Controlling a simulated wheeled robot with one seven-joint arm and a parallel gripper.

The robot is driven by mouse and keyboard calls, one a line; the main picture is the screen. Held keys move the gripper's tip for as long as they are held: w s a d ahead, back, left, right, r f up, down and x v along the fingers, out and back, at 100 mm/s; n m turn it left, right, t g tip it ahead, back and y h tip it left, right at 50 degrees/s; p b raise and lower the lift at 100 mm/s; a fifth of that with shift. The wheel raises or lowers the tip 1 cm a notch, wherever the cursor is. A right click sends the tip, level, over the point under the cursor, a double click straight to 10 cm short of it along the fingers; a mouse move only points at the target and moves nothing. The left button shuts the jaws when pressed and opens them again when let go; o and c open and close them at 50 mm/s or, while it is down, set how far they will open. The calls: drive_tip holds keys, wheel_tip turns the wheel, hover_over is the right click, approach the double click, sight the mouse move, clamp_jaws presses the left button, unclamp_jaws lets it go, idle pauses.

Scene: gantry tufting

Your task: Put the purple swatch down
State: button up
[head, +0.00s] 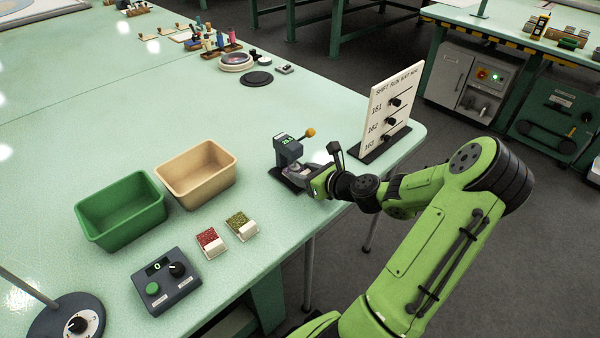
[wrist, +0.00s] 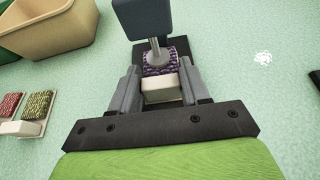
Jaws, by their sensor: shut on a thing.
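The purple swatch (wrist: 152,70) shows in the wrist view with its white end block (wrist: 163,92) between the fingers of my gripper (wrist: 159,78). My gripper is shut on it. The purple pile lies under the rod of a dark gauge (wrist: 146,18), over its black base plate. Whether the rod presses on the pile, or the swatch rests on the plate, I cannot tell. In the head view my gripper (head: 312,178) is at the gauge (head: 287,150), which has a green display and an orange-knobbed lever; the swatch is mostly hidden there.
A green bin (head: 121,210) and a tan bin (head: 196,174) stand left of the gauge. A red swatch (head: 209,241) and an olive swatch (head: 240,225) lie in front of them. A control box (head: 166,281) is nearer. An upright board (head: 384,112) with knobs stands right.

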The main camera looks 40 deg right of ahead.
drive_tip(key=shift+s+r, duration=0.15)
drive_tip(key=shift+s, duration=0.2)
drive_tip(key=shift+w, duration=0.2)
drive_tip(key=o, duration=1.1)
drive_tip(key=shift+f, duration=0.2)
